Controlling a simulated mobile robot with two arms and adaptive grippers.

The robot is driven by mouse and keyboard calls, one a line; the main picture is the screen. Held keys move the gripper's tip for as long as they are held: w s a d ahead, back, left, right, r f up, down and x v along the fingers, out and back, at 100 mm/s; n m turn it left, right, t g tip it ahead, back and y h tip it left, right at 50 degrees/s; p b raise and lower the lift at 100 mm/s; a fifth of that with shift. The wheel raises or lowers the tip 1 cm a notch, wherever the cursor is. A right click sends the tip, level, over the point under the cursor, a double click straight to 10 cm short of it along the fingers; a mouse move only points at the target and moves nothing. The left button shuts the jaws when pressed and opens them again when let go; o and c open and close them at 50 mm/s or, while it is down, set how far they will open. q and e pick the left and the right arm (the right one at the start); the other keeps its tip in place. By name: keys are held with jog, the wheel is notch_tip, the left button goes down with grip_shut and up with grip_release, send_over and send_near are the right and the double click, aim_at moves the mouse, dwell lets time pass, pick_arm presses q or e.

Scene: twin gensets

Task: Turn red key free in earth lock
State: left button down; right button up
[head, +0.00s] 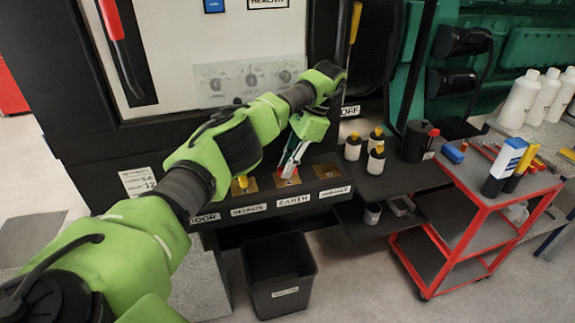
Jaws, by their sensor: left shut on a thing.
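My left gripper (290,163) reaches down to the lock ledge from above, its arm crossing from the lower left. It is shut on the red key (288,171), of which only a small red part shows between and below the fingers. The key is at the brass plate of the earth lock (287,182), above the label reading EARTH. The fingers hide most of the key, so I cannot tell how far it is turned. My right gripper is not in view.
A yellow key (243,181) stands in the brass lock to the left; another brass plate (327,171) is to the right. A black bin (279,278) is below. A red trolley (480,215) stands right.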

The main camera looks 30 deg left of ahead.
pick_arm(q)
jog(key=c, duration=1.9)
grip_release()
jog(key=shift+r, duration=0.1)
notch_tip(320, 180, up, 8)
jog(key=p, duration=0.6)
jog(key=shift+a, duration=0.1)
jog(key=shift+f, duration=0.2)
jog(key=shift+s, duration=0.1)
